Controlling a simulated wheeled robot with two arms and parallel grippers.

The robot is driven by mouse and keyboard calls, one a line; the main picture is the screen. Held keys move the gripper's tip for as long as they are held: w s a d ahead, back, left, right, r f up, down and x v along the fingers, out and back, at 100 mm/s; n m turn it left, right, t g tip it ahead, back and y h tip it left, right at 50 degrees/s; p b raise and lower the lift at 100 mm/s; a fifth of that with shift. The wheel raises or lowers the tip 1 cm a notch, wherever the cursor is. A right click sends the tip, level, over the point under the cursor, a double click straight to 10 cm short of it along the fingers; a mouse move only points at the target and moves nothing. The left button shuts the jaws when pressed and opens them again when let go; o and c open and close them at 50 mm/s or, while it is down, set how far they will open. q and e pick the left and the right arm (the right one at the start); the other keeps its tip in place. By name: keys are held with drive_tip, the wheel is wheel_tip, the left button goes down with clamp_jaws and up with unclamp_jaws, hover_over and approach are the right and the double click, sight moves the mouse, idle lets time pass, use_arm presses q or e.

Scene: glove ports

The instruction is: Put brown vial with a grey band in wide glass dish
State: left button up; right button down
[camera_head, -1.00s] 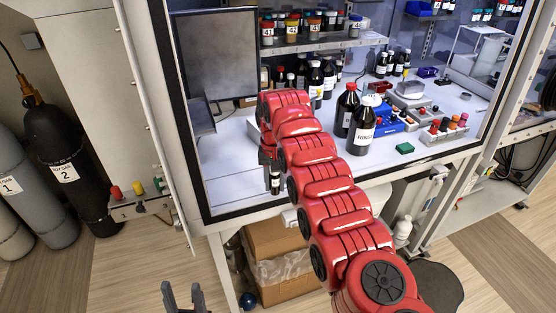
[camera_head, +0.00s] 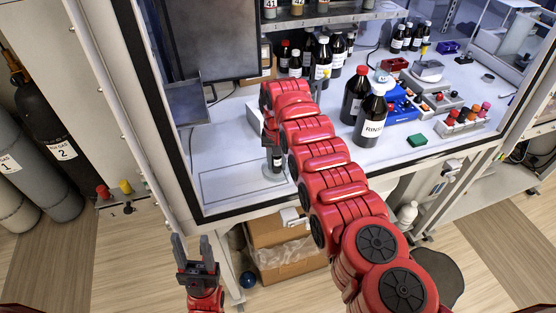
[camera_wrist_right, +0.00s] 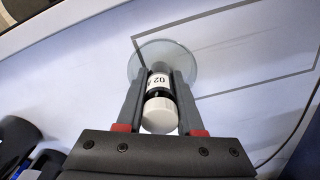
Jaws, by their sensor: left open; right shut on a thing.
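My right gripper (camera_wrist_right: 160,100) is shut on a small vial (camera_wrist_right: 161,103) with a white cap and a white label reading "02". The vial also shows in the head view (camera_head: 277,163), dark and roughly upright below the red arm. A grey band cannot be made out. The wide glass dish (camera_wrist_right: 185,58) is clear and round, and lies on the white worktop beyond the vial's far end. In the head view the dish (camera_head: 265,174) shows around the vial's lower end. I cannot tell whether the vial touches it. My left gripper (camera_head: 191,243) is open and empty, below the worktop's front edge.
A dark bottle with a red cap (camera_head: 355,95) and a white-capped rinse bottle (camera_head: 371,118) stand right of my right arm. A monitor (camera_head: 211,40) is at the back left. The worktop's front left is clear.

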drive_tip(key=shift+s+a+f+b, duration=0.1)
drive_tip(key=shift+a+f+b, duration=0.1)
drive_tip(key=shift+a+b, duration=0.1)
drive_tip(key=c, duration=0.8)
unclamp_jaws()
drive_tip(key=shift+d, duration=0.1)
drive_tip(key=shift+o, duration=1.3)
drive_tip(key=shift+d, duration=0.1)
drive_tip(key=shift+r, duration=0.1)
drive_tip(key=shift+r+p, duration=0.15)
drive_tip(key=shift+p, duration=0.2)
wheel_tip(320, 180, up, 6)
drive_tip(key=shift+f+b, duration=0.2)
drive_tip(key=shift+b, duration=0.95)
wheel_tip(320, 180, up, 6)
drive_tip(key=p, duration=0.3)
drive_tip(key=shift+p, duration=0.3)
drive_tip(key=shift+r+p, duration=0.25)
drive_tip(key=shift+p, duration=0.1)
